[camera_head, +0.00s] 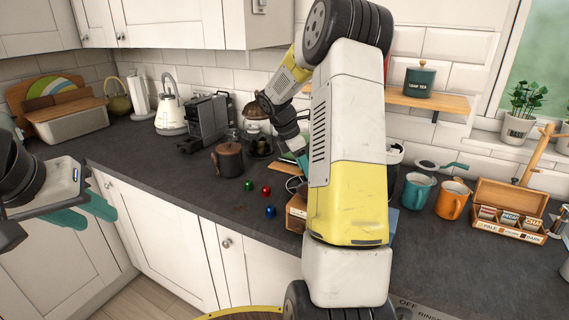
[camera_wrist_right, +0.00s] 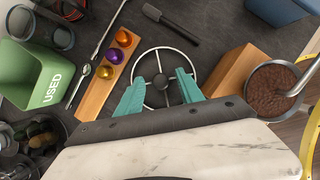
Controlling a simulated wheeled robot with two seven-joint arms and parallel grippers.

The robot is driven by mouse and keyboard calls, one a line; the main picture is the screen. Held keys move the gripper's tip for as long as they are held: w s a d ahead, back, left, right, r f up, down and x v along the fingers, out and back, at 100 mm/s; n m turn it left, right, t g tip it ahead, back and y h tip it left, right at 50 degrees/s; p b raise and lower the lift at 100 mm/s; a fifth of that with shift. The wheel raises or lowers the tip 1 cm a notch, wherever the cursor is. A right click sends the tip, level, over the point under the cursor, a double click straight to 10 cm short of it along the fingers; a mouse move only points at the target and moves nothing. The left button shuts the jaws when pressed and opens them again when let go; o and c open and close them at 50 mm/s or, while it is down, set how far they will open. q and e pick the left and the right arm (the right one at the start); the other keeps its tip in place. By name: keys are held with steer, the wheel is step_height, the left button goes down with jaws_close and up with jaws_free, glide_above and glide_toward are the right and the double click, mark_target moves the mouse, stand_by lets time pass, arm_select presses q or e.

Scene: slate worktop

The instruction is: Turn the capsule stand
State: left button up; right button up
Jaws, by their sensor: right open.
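The capsule stand (camera_wrist_right: 165,78) shows from above in the right wrist view as a round wire ring with spokes and a dark hub. My right gripper (camera_wrist_right: 160,88) is open over it, one teal finger on each side of the hub. I cannot tell whether the fingers touch the wire. In the head view my right arm hides most of this spot. My left gripper (camera_head: 88,211) is at the far left of the head view, its teal fingers apart and empty, well away from the stand.
Beside the stand are a wooden rack (camera_wrist_right: 96,92) with capsules, a green USED bin (camera_wrist_right: 38,80) and a wooden box (camera_wrist_right: 230,82). Loose capsules (camera_head: 266,190) lie on the worktop (camera_head: 165,170). Mugs (camera_head: 452,200) stand to the right. The left worktop has free room.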

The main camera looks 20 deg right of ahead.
jaws_close()
steer(key=m, duration=0.2)
steer(key=m+g, duration=0.1)
steer(key=m, duration=0.1)
steer(key=shift+w+m+g+y, duration=0.15)
steer(key=shift+m+g+y, duration=0.15)
steer(key=m+g+y, duration=0.1)
steer(key=m, duration=0.3)
steer(key=shift+w+d+m, duration=0.1)
steer(key=shift+m, duration=0.2)
steer(key=m+g+y, duration=0.1)
steer(key=m, duration=0.3)
steer(key=shift+d+y, duration=0.1)
steer(key=shift+y, duration=0.3)
steer(key=shift+d+m+y, duration=0.1)
steer(key=shift+m+y, duration=0.6)
steer(key=shift+m, duration=1.5)
